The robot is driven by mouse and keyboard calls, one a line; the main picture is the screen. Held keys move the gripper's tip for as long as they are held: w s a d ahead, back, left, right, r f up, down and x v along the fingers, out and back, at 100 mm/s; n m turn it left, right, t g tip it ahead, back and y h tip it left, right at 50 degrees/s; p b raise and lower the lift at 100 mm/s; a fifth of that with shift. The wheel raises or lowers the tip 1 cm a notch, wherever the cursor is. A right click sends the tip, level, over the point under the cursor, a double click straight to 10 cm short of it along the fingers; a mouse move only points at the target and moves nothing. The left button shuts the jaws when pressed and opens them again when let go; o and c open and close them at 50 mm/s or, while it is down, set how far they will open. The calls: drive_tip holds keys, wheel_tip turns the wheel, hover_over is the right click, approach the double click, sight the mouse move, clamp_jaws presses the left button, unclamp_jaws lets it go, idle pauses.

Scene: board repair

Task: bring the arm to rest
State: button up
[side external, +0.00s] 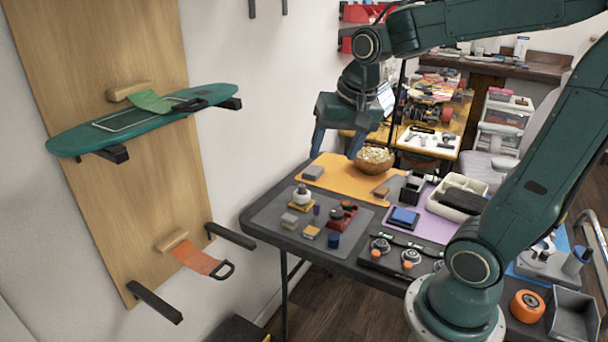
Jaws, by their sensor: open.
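My gripper (337,146) hangs from my dark green arm above the table, near the back edge of the orange mat (336,170). Its two blue-grey fingers point down and stand apart, with nothing between them. A wooden bowl (373,165) with pale contents stands just right of and below the gripper; I cannot tell how far apart they are in depth. My arm arches over the right side of the table from its base at the front right.
The table holds a grey mat (272,216) with small blocks and tools, a blue box (403,218), a cream tray (455,210), an orange wheel (527,306) and a grey bin (573,318). A green skateboard deck (140,121) rests on a wall rack at the left.

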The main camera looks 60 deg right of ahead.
drive_tip(key=s+a+n+t, duration=0.2)
drive_tip(key=s+a+n, duration=0.5)
drive_tip(key=s+n, duration=0.2)
drive_tip(key=shift+s+r+y, duration=0.3)
drive_tip(key=shift+s+y, duration=0.1)
drive_tip(key=shift+s, duration=0.3)
